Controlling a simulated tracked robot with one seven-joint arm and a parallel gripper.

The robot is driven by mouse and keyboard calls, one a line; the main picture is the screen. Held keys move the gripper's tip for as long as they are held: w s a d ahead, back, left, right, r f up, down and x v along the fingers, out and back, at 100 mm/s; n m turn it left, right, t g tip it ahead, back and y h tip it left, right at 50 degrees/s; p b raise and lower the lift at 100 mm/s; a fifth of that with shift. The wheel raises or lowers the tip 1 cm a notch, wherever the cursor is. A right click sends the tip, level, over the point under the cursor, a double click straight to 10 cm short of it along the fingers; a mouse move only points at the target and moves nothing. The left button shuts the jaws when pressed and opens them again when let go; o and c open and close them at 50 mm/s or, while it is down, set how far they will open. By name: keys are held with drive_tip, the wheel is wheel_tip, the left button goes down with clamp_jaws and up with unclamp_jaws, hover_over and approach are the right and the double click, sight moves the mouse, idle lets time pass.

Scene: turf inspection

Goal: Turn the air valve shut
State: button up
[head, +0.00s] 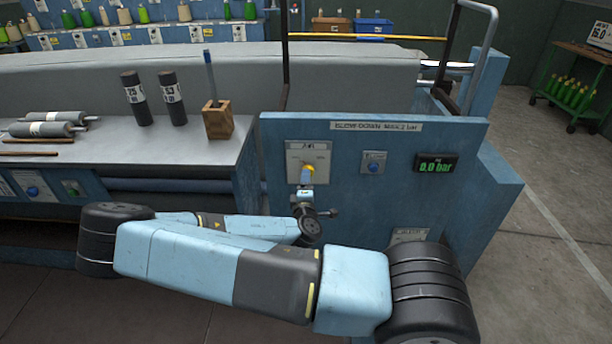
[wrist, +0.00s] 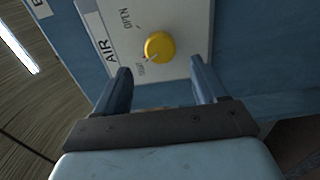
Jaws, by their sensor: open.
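The air valve is a round yellow knob (wrist: 159,46) on a pale plate marked AIR, with OPEN and a smaller, blurred word beside it. A small pale pointer mark on the knob's lower left side points towards the smaller word. The knob also shows in the head view (head: 308,169) on the blue panel's left part, partly covered by my gripper. My gripper (wrist: 160,68) is open, with its two fingers on either side of and just short of the knob in the wrist view. I cannot tell if either finger touches it.
The blue panel (head: 350,210) also carries a blue button (head: 373,167) and a display (head: 436,164) reading 0.0 bar. A bench (head: 100,165) at left holds rollers, two dark cylinders and a wooden block (head: 217,122). Open floor lies at right.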

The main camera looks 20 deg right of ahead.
drive_tip(key=v, duration=0.6)
drive_tip(key=shift+s, duration=0.1)
